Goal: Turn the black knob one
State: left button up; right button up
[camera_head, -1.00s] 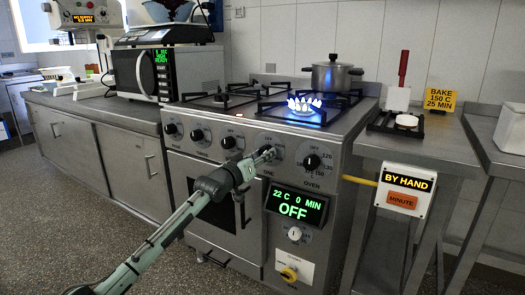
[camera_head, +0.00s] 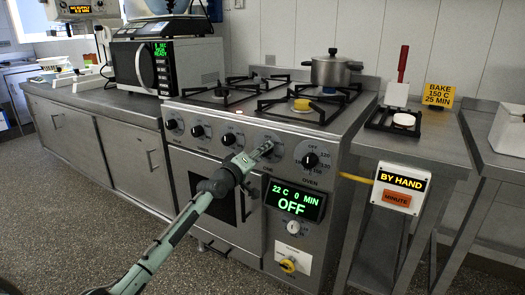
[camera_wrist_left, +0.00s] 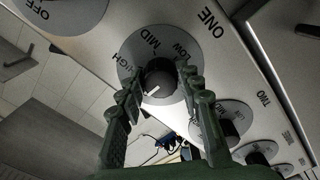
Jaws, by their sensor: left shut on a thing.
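The black knob one (camera_wrist_left: 158,80) shows in the left wrist view, on a grey round dial (camera_wrist_left: 130,52) marked LOW, MID and HIGH, with ONE beside it. Its white pointer line faces the lower left of that picture, away from the MID mark. My left gripper (camera_wrist_left: 158,88) has a finger on either side of the knob and is shut on it. In the head view, my left gripper (camera_head: 262,152) is at the stove's front panel and largely hides the knob. My right gripper is not in view.
The oven knob (camera_head: 310,160) is just right of the gripper, above a display (camera_head: 295,201) reading OFF. Other black knobs (camera_head: 197,131) are to the left. A pot (camera_head: 330,72) stands on the back right of the hob. The front right burner (camera_head: 301,104) shows no flame.

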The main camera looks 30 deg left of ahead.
pick_arm(q)
jog(key=shift+n, duration=0.4)
jog(key=o, duration=1.2)
jog(key=shift+c, duration=0.2)
jog(key=s, duration=1.2)
jog(key=shift+a, duration=0.2)
